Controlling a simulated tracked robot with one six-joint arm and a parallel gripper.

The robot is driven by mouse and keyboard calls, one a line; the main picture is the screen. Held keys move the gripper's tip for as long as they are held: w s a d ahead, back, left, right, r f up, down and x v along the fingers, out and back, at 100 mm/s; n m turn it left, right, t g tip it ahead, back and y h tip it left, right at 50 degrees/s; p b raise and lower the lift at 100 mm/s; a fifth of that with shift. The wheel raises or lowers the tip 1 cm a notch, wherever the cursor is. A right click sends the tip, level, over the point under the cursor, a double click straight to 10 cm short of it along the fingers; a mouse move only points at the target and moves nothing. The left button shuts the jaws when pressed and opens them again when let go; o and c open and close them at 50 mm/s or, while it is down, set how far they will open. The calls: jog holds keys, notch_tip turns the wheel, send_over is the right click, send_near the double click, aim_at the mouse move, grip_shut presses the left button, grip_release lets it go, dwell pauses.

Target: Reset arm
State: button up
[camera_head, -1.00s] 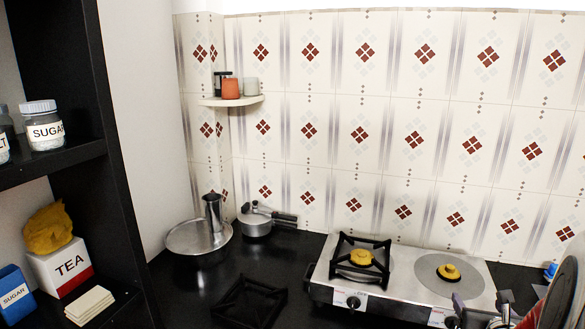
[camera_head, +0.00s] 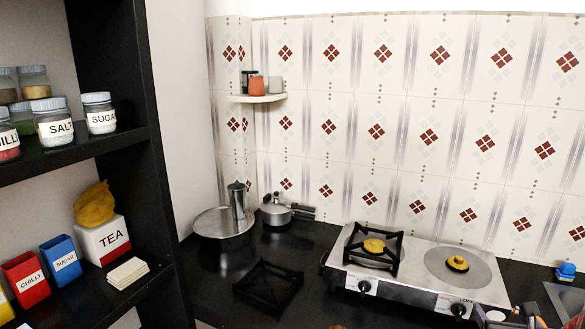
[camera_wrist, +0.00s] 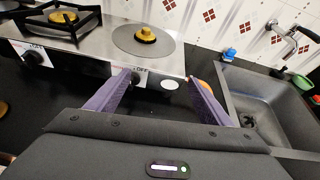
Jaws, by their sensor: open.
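My gripper shows in the wrist view (camera_wrist: 160,90) with its two purple fingers spread apart and nothing between them. It is in front of the steel two-burner stove (camera_wrist: 100,50), near the stove's right knob. In the head view only a small part of my arm shows at the bottom right edge, below the stove (camera_head: 415,268). The left burner carries a black pan support; the right burner (camera_head: 457,263) is bare with a yellow cap.
A loose black pan support (camera_head: 268,285) lies on the dark counter left of the stove. A steel pot (camera_head: 222,225) and a saucepan (camera_head: 276,213) stand behind it. A black shelf (camera_head: 100,148) with jars is at the left. A sink (camera_wrist: 270,105) is to the right.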

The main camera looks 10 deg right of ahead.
jog(key=s+a+n+g+y, duration=0.25)
jog(key=a+n+y, duration=0.75)
jog(key=a+n, duration=1.45)
jog(key=s+a+r+n+g+h, duration=0.2)
jog(key=s+a+n+g, duration=0.4)
jog(key=s+a+n, duration=0.35)
jog(key=s+a+r+n+t+h, duration=0.1)
jog(key=a+r+n+t, duration=0.1)
jog(key=a+r+n, duration=0.3)
jog(key=shift+s+a+r+n, duration=0.2)
jog(key=shift+s+r+n, duration=0.15)
jog(key=shift+r+n, duration=0.45)
